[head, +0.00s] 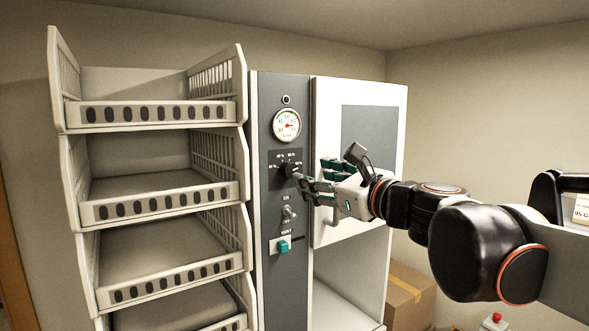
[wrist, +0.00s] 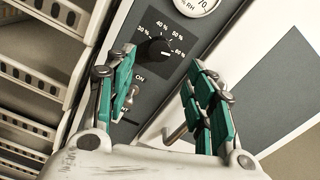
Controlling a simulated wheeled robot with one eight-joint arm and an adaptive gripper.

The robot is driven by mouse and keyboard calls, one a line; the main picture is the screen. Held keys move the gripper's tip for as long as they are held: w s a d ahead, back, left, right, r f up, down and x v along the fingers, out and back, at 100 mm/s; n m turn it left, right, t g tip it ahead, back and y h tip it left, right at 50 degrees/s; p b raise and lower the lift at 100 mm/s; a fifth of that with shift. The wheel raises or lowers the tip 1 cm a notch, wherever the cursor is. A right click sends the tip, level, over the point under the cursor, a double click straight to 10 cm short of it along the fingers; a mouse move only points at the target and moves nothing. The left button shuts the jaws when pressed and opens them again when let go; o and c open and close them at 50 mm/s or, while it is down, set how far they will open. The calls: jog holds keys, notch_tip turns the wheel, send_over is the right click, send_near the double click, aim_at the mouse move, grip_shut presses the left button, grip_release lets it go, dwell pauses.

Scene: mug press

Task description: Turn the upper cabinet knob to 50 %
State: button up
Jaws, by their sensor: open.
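The upper cabinet knob (head: 290,170) is a round black dial on the grey control panel (head: 268,290). In the wrist view the knob (wrist: 157,50) lies ahead, between and beyond the fingertips, with marks from 30 % to 60 % around it. Its pale pointer line seems to face the 60 % side, though it is small. My gripper (head: 308,183) is in front of the panel, just right of the knob. In the wrist view my gripper (wrist: 160,58) is open, with a teal-padded finger either side and nothing between them. I see no clear contact with the knob.
A round gauge (head: 287,125) is above the knob. A toggle switch (head: 289,213) and a teal VENT slider (head: 283,246) are below it. A white cabinet door (head: 345,90) with a handle is at right. White shelving bins (head: 160,190) stand at left.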

aim_at(291, 170)
jog(key=p+x, duration=0.1)
jog(key=x, duration=0.7)
jog(key=shift+w+a, duration=0.25)
jog(key=c, duration=1.1)
